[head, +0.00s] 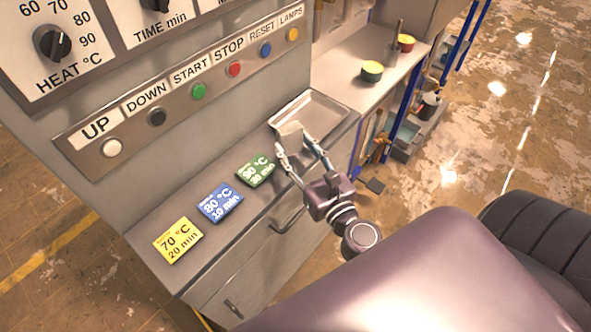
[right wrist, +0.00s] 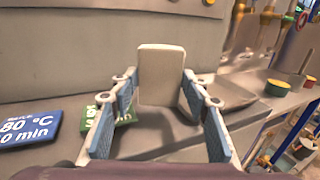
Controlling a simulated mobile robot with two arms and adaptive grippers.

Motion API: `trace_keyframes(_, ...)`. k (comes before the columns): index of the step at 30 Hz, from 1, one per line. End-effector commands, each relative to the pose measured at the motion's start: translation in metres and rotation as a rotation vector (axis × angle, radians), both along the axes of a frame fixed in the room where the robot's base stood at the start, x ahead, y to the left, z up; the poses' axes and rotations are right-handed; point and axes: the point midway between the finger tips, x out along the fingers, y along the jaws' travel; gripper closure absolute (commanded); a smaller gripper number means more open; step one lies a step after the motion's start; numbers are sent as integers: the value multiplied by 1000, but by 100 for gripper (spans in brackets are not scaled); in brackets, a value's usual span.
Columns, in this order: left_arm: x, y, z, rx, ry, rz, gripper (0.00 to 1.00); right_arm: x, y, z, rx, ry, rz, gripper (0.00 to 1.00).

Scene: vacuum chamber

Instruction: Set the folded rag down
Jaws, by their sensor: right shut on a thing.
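The folded rag (head: 290,132) is a pale beige, flat, upright piece. In the head view it is at the front edge of the metal tray (head: 334,121). My right gripper (head: 294,147) is shut on it. In the right wrist view the rag (right wrist: 161,72) stands between the fingertips of my right gripper (right wrist: 158,84), and the tray (right wrist: 236,95) shows behind to the right. I cannot tell whether the rag touches the tray. My left gripper is not in view.
Yellow (head: 178,240), blue (head: 219,203) and green (head: 256,171) cards lie on the grey ledge left of the gripper. The button panel (head: 180,95) rises behind. A shelf on the right holds a yellow-green round container (head: 371,71). The tray's visible floor looks empty.

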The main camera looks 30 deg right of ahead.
Motion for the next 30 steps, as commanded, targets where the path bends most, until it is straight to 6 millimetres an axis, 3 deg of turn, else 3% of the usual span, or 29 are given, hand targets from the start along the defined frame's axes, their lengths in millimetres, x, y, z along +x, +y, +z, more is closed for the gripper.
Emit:
trace_keyframes(5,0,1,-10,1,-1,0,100,0,0,-13,-1,-1,1,77)
trace_keyframes(13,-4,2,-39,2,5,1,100,0,0,-49,-1,-1,1,77)
trace_keyframes(27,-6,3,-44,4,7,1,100,0,0,-55,0,-2,1,77)
trace_keyframes(28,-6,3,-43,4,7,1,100,0,0,-55,0,-2,1,56)
trace_keyframes(30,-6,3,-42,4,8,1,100,0,0,-54,0,-1,1,49)
